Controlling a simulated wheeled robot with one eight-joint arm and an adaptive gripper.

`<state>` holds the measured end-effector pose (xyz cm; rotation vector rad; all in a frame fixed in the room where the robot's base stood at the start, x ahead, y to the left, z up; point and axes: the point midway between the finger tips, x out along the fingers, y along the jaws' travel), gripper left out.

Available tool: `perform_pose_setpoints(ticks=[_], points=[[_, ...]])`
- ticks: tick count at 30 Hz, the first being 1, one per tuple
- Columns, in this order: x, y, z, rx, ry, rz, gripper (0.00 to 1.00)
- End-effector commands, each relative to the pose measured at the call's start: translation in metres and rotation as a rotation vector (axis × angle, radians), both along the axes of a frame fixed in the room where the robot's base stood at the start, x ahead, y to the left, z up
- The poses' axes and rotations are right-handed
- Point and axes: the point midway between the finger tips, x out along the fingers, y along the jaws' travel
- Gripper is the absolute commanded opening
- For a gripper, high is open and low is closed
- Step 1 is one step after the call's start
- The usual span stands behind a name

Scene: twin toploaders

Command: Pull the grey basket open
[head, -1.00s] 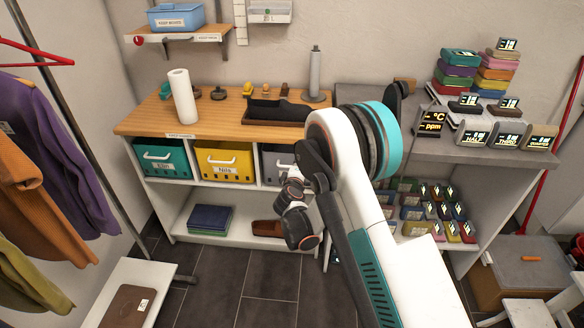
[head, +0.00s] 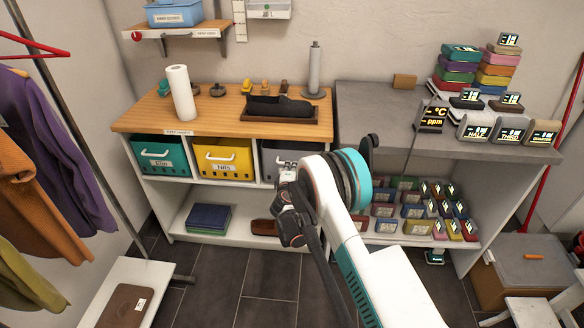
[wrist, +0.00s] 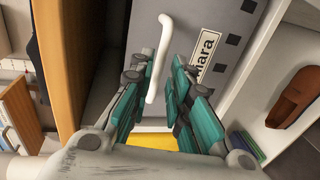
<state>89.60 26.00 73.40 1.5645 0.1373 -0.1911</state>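The grey basket (head: 280,157) sits in the right compartment of the wooden-topped shelf unit, partly hidden by my arm. In the wrist view its grey front (wrist: 212,25) carries a white bar handle (wrist: 160,50) and a label ending in "mara". My gripper (wrist: 158,80) is open, its teal-padded fingers to either side of the handle's lower part. I cannot tell whether a finger touches it. In the head view my gripper (head: 284,176) is just in front of the basket.
A teal basket (head: 160,155) and a yellow basket (head: 223,160) fill the compartments to the left. Dark folded cloths (head: 208,216) and a brown item (head: 262,226) lie on the lower shelf. A grey workbench (head: 400,110) stands to the right. The floor in front is clear.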

Motion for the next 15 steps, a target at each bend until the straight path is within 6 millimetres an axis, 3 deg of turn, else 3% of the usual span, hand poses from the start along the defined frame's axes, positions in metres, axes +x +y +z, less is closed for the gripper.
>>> perform_pose_setpoints(ticks=[6, 15], points=[[0.032, -0.001, -0.009, 0.001, 0.000, 0.001, 0.17], [0.046, -0.002, -0.010, 0.001, 0.000, 0.000, 0.17]])
